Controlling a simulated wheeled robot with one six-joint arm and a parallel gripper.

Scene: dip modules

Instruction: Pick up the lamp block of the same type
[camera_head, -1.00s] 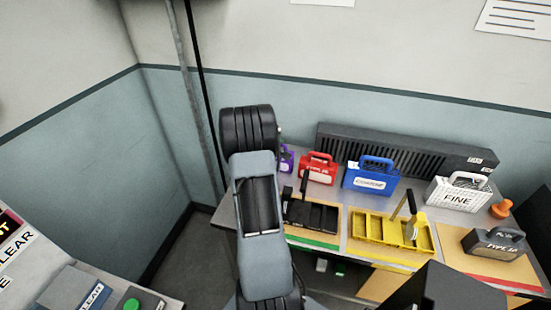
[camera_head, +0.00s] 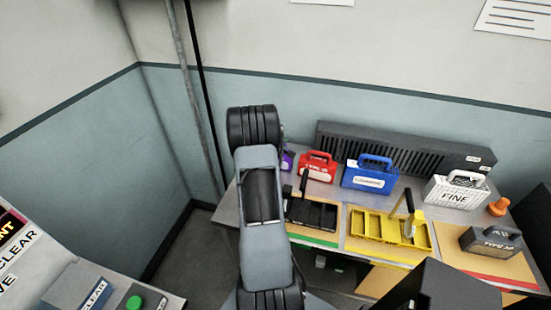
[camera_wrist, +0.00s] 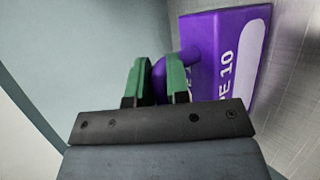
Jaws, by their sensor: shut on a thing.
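A purple lamp block (camera_wrist: 232,55) with a white label ending in "PE 10" fills the upper right of the wrist view. My gripper (camera_wrist: 165,75) has its green fingers shut on the block's purple handle. In the head view the purple block (camera_head: 287,159) is mostly hidden behind my arm, at the left end of the bench. My gripper is hidden there too. A red block (camera_head: 317,168), a blue block (camera_head: 369,174), a white block marked "FINE" (camera_head: 455,190) and a dark grey block (camera_head: 490,241) also stand on the bench.
A black tray (camera_head: 312,215) and a yellow tray (camera_head: 390,228) lie along the bench front. An orange knob-like thing (camera_head: 498,207) stands at the right. A dark slotted unit (camera_head: 400,146) stands at the back. A panel with a green button (camera_head: 134,303) is at lower left.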

